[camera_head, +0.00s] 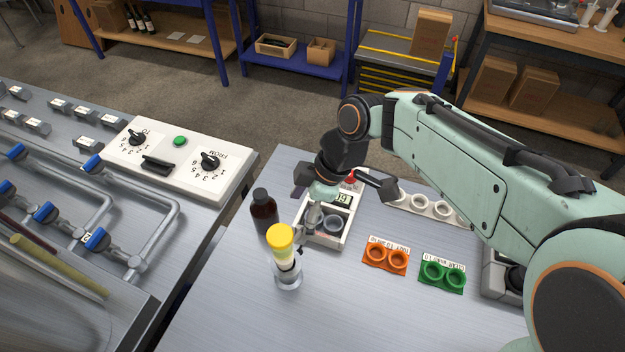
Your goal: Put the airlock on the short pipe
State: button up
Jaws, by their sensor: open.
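A yellow-capped piece with a pale, clear body (280,237) stands near the front of the bench; I take it for the airlock. Its lower end is at a clear round base (289,279), and I cannot tell whether it sits in it or just in front of it. My gripper (298,252) is open and reaches down close to the right side of the piece. Dark finger parts show beside its body; whether they touch it is unclear. No part is plainly recognisable as the short pipe; the clear base may be it.
A brown bottle (264,211) stands just left of my gripper. Orange (386,256) and green (442,272) two-ring holders and a white ring rack (407,203) are to the right. Front bench is clear.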

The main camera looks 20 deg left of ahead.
jog(key=s+d+r+m+t+h, duration=0.1)
jog(key=s+d+r+m, duration=0.1)
jog(key=d+m, duration=0.35)
jog(key=s+d+r+m+t+h, duration=0.1)
jog(key=d+m, duration=0.4)
jog(key=d, duration=0.2)
jog(key=s+d+f+m+h, duration=0.1)
jog(key=s+d+f+m, duration=0.1)
jog(key=s+d+m, duration=0.7)
jog(key=m, duration=0.2)
jog(key=shift+f+m, duration=0.25)
jog(key=shift+m, duration=0.1)
